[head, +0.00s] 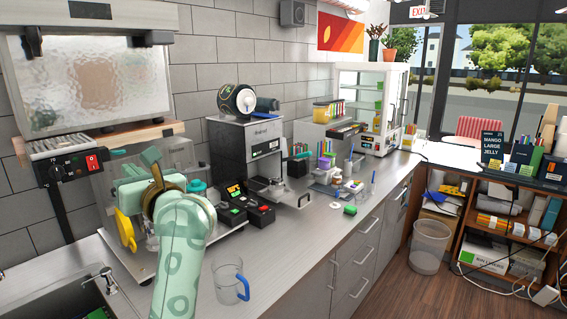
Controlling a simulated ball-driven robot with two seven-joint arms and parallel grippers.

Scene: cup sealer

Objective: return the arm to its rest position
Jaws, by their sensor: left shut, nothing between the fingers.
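My left arm, pale green, reaches up from the bottom edge into the left part of the head view. Its gripper (137,167) is over the left end of the counter, in front of a clear-sided appliance. The gripper is shut and I see nothing held in it. The wrist partly hides the fingers and the things behind them. The cup sealer (245,137), a grey machine with a round roll on top, stands against the wall to the right of the gripper, apart from it. My right gripper is not in view.
A clear pitcher with a blue handle (229,282) stands on the counter (290,245) right of my arm. A black device (247,204) with coloured buttons lies behind it. A sink (88,296) is at lower left. A glass-fronted cabinet (371,105) stands farther back. The front counter is mostly clear.

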